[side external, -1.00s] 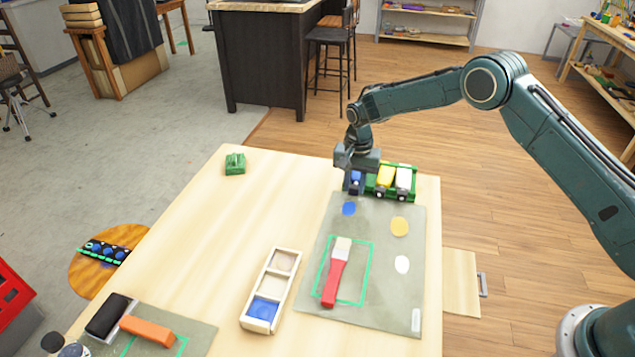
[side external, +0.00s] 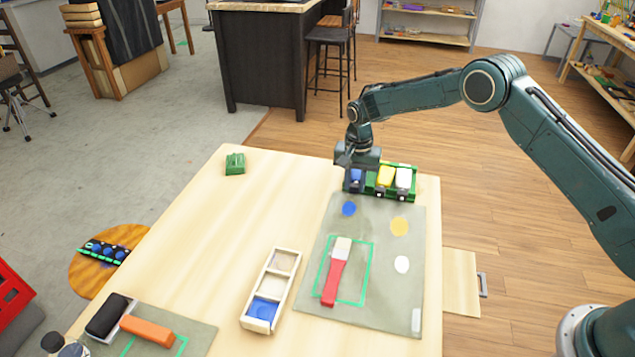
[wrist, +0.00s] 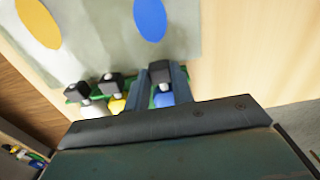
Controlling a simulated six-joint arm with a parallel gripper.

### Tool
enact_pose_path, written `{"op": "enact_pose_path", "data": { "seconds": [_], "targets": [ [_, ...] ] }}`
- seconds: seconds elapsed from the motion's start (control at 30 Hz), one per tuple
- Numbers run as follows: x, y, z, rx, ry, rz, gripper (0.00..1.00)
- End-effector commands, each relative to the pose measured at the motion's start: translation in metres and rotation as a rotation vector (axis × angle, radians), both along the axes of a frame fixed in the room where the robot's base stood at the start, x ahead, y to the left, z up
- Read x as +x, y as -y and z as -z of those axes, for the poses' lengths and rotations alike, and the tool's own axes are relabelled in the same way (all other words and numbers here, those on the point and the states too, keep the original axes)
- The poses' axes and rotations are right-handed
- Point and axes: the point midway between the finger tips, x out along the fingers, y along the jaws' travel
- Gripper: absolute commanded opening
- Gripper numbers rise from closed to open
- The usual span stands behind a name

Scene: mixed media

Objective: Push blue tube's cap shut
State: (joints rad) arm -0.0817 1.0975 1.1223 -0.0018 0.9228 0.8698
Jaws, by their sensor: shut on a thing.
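The blue tube (side external: 356,175) lies at the left end of a green rack (side external: 414,169) at the back of the table. In the wrist view, its blue body (wrist: 164,99) and white neck show between my fingers. The tube's black cap (wrist: 160,70) sits at the neck, between the fingertips; I cannot tell whether it is fully seated. My gripper (wrist: 162,76) is shut on the cap from above. In the side view, my gripper (side external: 356,182) hides much of the blue tube and its cap.
A yellow tube (side external: 386,176) and a white tube (side external: 404,178) with black caps lie just right. The grey mat (side external: 385,270) holds paint spots and a red-handled brush (side external: 335,275). A wooden box (side external: 270,290) and green block (side external: 235,164) stand left. The table's middle left is clear.

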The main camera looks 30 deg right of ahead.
Motion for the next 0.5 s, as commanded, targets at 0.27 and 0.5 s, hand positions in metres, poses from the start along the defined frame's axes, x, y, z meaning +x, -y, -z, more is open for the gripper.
{"op": "enact_pose_path", "data": {
  "seconds": [0.27, 0.5],
  "targets": [
    [0.0023, 0.0025, 0.0005, 0.000, 0.000, 0.001, 0.13],
    [0.0042, 0.0043, 0.0005, 0.000, 0.001, 0.001, 0.13]
  ]
}}
